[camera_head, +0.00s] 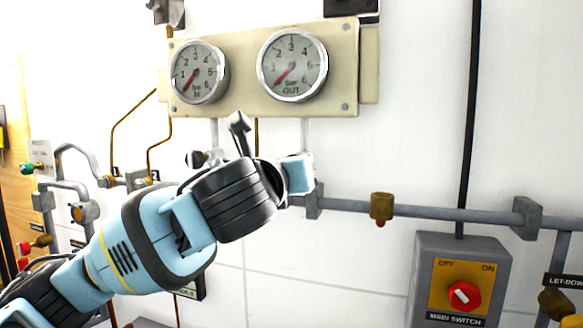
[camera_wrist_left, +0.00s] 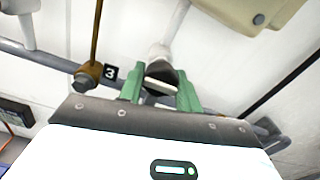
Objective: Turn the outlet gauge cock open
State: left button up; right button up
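The OUT gauge (camera_head: 292,65) is round with a silver rim, and its red needle points to the lower left. A grey stem runs down from it to the pipe. My left gripper is at the foot of that stem; its pale hand (camera_head: 299,174) shows in the head view, but its fingers are hidden there. In the left wrist view its green fingers (camera_wrist_left: 160,88) stand apart on either side of a dark fitting (camera_wrist_left: 161,70) below a pale stem, apparently the gauge cock. I cannot tell whether they touch it. My right gripper is not in view.
A second gauge (camera_head: 199,72) shares the cream panel (camera_head: 245,103). A grey horizontal pipe (camera_head: 440,212) carries a brass fitting (camera_head: 381,207). The main switch box (camera_head: 461,285) is lower right. Brown tubing and a "3" tag (camera_wrist_left: 110,72) lie left of my fingers.

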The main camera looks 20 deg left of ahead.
pick_arm(q)
jog(key=shift+c, duration=1.3)
jog(key=shift+n, duration=0.3)
jog(key=n, duration=0.3)
jog(key=shift+d, duration=0.1)
jog(key=n, duration=0.9)
jog(key=shift+r+n, duration=0.15)
jog(key=shift+n, duration=2.55)
